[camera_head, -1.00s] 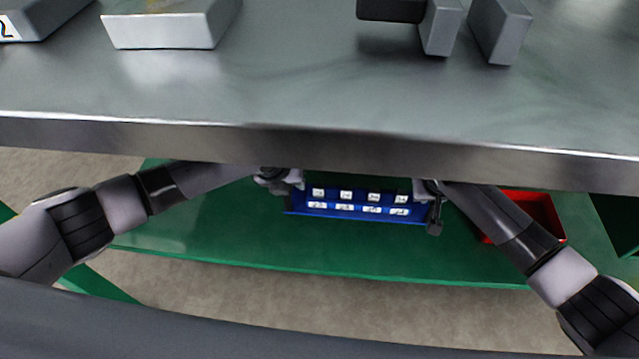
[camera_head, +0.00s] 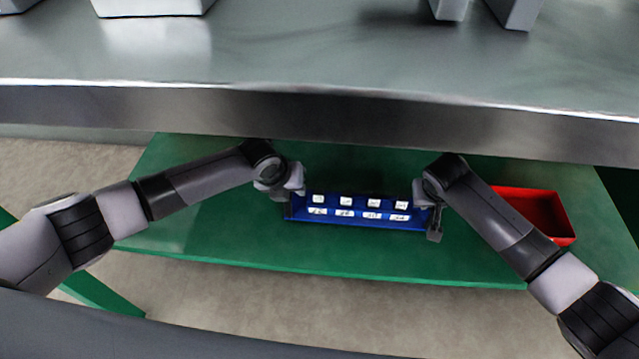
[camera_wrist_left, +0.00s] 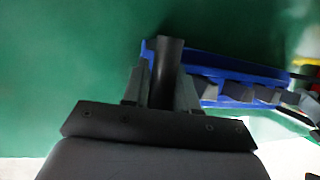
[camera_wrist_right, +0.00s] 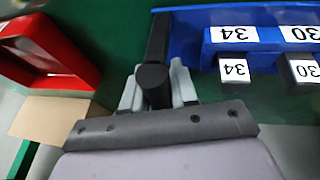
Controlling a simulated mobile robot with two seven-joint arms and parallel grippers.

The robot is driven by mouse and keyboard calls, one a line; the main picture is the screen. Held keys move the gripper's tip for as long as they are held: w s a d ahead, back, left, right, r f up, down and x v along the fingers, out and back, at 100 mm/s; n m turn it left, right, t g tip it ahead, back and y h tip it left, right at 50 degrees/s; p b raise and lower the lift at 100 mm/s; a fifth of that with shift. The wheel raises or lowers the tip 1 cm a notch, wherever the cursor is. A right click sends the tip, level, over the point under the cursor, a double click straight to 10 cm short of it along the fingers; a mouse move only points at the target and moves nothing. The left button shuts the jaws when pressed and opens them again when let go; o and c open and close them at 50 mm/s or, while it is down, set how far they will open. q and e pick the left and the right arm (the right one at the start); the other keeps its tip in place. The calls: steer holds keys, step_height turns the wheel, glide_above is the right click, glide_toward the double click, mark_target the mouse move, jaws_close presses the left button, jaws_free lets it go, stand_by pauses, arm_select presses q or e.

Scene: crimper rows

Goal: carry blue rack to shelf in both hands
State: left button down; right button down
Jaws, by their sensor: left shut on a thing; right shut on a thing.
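The blue rack (camera_head: 350,224) with two rows of white labels is at the green shelf (camera_head: 230,235) under the grey table. Whether it rests on the shelf or hangs just above it, I cannot tell. My left gripper (camera_head: 290,198) is shut on the rack's left end, on a dark handle (camera_wrist_left: 168,70) in the left wrist view. My right gripper (camera_head: 430,205) is shut on the right end, on a dark handle (camera_wrist_right: 155,75) in the right wrist view. The rack's labels 34 and 30 show there, on its blue wall (camera_wrist_right: 190,40).
A red bin (camera_head: 540,212) stands on the shelf to the right of my right gripper. The thick edge of the grey table (camera_head: 320,112) overhangs the shelf above both arms. The shelf is bare left of the rack.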

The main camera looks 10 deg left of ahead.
arm_select(q)
steer(key=shift+w+f+b, duration=0.15)
steer(key=shift+f+b, duration=0.1)
steer(key=shift+b, duration=0.05)
arm_select(e)
steer(key=shift+w+f, duration=0.15)
steer(key=shift+f, duration=0.1)
arm_select(q)
steer(key=c, duration=0.9)
jaws_free()
arm_select(e)
steer(key=c, duration=0.9)
jaws_free()
steer(key=shift+f, duration=0.1)
arm_select(q)
steer(key=v, duration=1.2)
steer(key=shift+a+f, duration=0.1)
arm_select(e)
steer(key=v, duration=1.2)
arm_select(q)
steer(key=shift+s, duration=0.2)
arm_select(e)
steer(key=shift+s+a, duration=0.1)
steer(key=shift+s, duration=0.1)
